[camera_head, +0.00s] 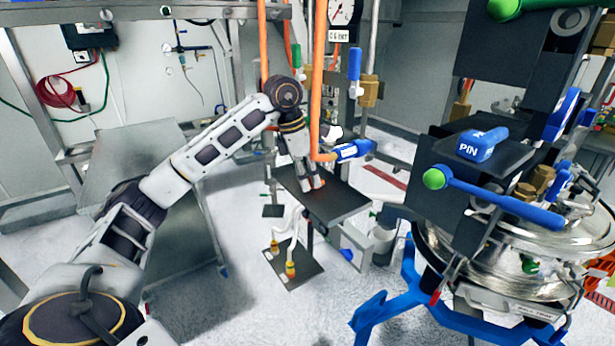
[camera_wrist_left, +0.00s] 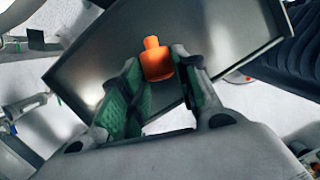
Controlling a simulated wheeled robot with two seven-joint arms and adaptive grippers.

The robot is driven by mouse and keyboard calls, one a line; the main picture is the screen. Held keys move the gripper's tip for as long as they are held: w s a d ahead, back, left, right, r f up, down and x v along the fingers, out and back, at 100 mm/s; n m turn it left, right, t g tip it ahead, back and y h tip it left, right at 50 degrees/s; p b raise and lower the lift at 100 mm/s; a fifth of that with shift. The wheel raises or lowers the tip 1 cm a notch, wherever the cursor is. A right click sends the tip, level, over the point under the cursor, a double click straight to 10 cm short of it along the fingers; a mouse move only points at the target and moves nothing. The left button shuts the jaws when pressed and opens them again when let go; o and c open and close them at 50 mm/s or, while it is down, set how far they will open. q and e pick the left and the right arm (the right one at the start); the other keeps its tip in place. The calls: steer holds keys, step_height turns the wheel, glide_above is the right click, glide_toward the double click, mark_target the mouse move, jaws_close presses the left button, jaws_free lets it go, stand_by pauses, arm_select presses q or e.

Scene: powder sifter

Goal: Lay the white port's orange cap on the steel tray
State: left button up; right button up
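The steel tray (camera_head: 340,207) is a dark flat plate with a raised rim, at the middle of the head view. It fills much of the left wrist view (camera_wrist_left: 95,72). My left gripper (camera_head: 314,188) reaches down over it. In the left wrist view my left gripper's fingers (camera_wrist_left: 158,72) have green pads and stand on both sides of the orange cap (camera_wrist_left: 156,62), close against it. The cap's narrow knob points away from the wrist. Whether the cap touches the tray is unclear. The white port is not clearly identifiable. My right gripper is not in view.
An orange pipe with a blue-handled valve (camera_head: 352,150) stands just above and beside the tray. The steel sifter vessel (camera_head: 500,265) on its blue frame is at the right. A lower plate (camera_head: 300,262) with white hoses is below the tray. A steel table (camera_head: 150,180) stands at the left.

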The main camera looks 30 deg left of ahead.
arm_select(q)
steer(key=o, duration=0.3)
steer(key=shift+o, duration=0.2)
steer(key=v, duration=1.2)
stand_by(0.6)
steer(key=shift+a, duration=0.1)
steer(key=shift+s+f, duration=0.1)
steer(key=shift+f, duration=0.05)
stand_by(1.1)
